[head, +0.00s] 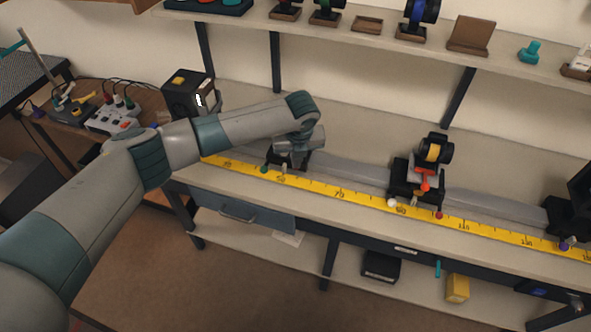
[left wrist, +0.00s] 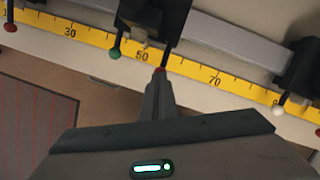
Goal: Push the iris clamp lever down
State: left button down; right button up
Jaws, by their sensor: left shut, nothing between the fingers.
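A dark carriage (head: 273,157) sits on the grey rail near the 50 mark; it also shows in the left wrist view (left wrist: 150,14). A green ball-ended lever (head: 264,170) hangs at its left side, also in the left wrist view (left wrist: 115,52). A red tip (left wrist: 160,70) shows right at my left fingertips. My left gripper (left wrist: 159,80) is shut and empty, by the carriage's front right and over the yellow scale. Whether it touches the red tip I cannot tell. No label shows which lever is the iris clamp's. My right gripper is not in view.
A second carriage (head: 416,180) with an orange lever (head: 425,183) and a white ball (head: 392,203) stands to the right. A dark block (head: 577,205) stands at the far right. The yellow scale (head: 340,194) runs along the bench front. A shelf (head: 370,38) hangs behind.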

pick_arm(q)
jog(key=shift+w+f, duration=0.1)
jog(key=shift+f, duration=0.15)
notch_tip(320, 180, down, 3)
jog(key=shift+r+b, duration=0.2)
jog(key=shift+b, duration=0.5)
jog(key=s+p, duration=0.1)
jog(key=p, duration=0.1)
jog(key=s+r+p, duration=0.1)
jog(key=s, duration=0.1)
jog(key=shift+d+p, duration=0.2)
jog(key=shift+p, duration=0.15)
